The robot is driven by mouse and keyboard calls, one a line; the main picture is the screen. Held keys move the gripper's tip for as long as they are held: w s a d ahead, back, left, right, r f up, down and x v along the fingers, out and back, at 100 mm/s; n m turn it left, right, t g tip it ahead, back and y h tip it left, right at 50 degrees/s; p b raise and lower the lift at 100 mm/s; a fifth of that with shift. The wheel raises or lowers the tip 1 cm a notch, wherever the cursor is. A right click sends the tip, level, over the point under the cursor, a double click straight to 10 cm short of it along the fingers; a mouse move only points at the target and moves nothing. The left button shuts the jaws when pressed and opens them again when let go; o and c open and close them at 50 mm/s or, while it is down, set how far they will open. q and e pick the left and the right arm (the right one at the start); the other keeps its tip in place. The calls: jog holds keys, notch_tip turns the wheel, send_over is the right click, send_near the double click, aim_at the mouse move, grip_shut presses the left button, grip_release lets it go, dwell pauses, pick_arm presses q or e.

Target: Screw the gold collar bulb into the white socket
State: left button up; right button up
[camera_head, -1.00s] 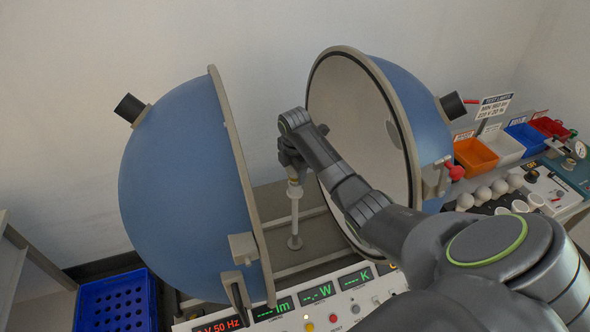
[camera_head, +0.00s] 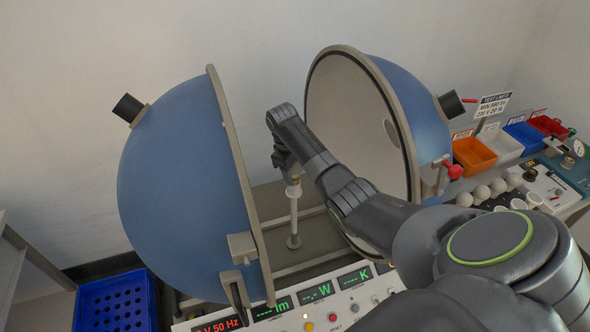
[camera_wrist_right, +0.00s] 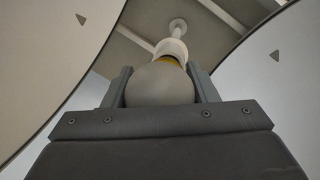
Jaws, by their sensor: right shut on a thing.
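My right gripper (camera_wrist_right: 161,88) is shut on the bulb (camera_wrist_right: 158,86), seen from above in the right wrist view. A thin gold collar (camera_wrist_right: 168,60) shows at the bulb's far end, against the white socket (camera_wrist_right: 171,46). The socket tops a white post between the two open sphere halves. Whether the collar is threaded in cannot be told. In the head view, my right gripper (camera_head: 289,164) is over the socket (camera_head: 293,190), with the bulb hidden by the gripper and arm. My left gripper is not in view.
The blue sphere halves stand open on the left (camera_head: 185,190) and right (camera_head: 412,115) of the post. A control panel (camera_head: 300,305) lies in front. Orange (camera_head: 474,154) and other bins, plus several white bulbs, are at the right. A blue crate (camera_head: 115,303) is lower left.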

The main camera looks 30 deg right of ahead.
jog(key=m, duration=0.4)
jog(key=shift+a+m+g, duration=0.1)
jog(key=shift+m+g, duration=0.3)
jog(key=o, duration=0.9)
jog(key=shift+c, duration=0.2)
jog(key=n+t, duration=0.1)
jog(key=n, duration=1)
jog(key=shift+t, duration=0.4)
jog(key=n, duration=0.5)
jog(key=shift+n+t+y, duration=0.3)
jog(key=shift+t, duration=0.1)
jog(key=n, duration=0.3)
jog(key=n+y, duration=0.1)
jog(key=n, duration=0.2)
jog(key=shift+w+t, duration=0.1)
jog(key=shift+t, duration=0.2)
